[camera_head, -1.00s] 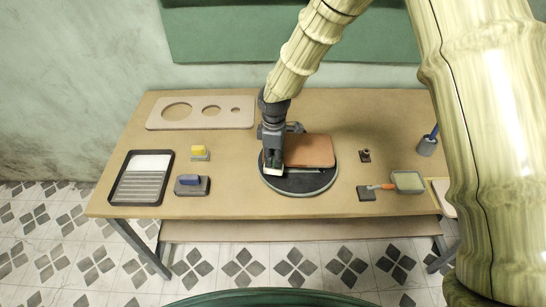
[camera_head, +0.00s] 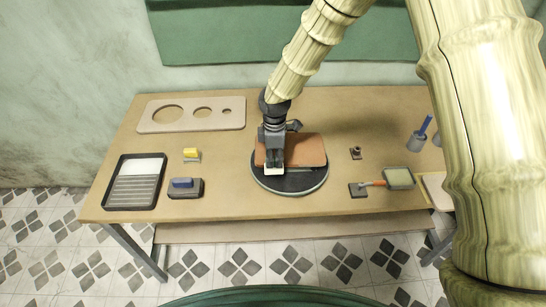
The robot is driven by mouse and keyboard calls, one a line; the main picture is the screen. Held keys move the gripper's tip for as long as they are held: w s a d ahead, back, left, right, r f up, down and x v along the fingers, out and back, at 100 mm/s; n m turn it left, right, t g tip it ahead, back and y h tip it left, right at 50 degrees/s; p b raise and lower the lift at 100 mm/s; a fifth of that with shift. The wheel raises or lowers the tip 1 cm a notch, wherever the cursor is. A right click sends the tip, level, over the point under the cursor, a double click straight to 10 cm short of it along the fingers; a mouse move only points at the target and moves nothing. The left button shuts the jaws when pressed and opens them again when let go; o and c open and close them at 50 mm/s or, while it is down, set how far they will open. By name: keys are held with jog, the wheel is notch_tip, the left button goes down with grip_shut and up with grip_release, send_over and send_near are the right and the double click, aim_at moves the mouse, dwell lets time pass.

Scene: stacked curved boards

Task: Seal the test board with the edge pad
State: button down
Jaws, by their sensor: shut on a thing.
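The test board (camera_head: 306,150) is a reddish-brown rectangular board lying on a round black turntable (camera_head: 312,182). My gripper (camera_head: 273,164) points down over the left part of the board and hides some of it. It is shut on a small pad with a white face (camera_head: 274,172), which appears to be the edge pad. The pad is at the board's front edge, left of its middle. I cannot tell whether it touches the edge.
A black tray with a ribbed area (camera_head: 134,188), a blue-topped block (camera_head: 184,188) and a yellow block (camera_head: 191,154) are on the left. A board with holes (camera_head: 190,115) lies behind. An orange-handled brush (camera_head: 373,184) and green-filled dish (camera_head: 398,178) are on the right.

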jog(key=shift+d, duration=0.8)
jog(key=shift+w, duration=0.1)
jog(key=shift+d+p, duration=0.35)
jog(key=shift+d, duration=0.7)
jog(key=shift+d, duration=0.1)
jog(key=shift+d, duration=0.9)
jog(key=shift+w+d+p, duration=0.1)
jog(key=shift+d+p, duration=0.25)
jog(key=shift+d, duration=0.65)
jog(key=shift+d, duration=0.1)
jog(key=shift+d, duration=0.85)
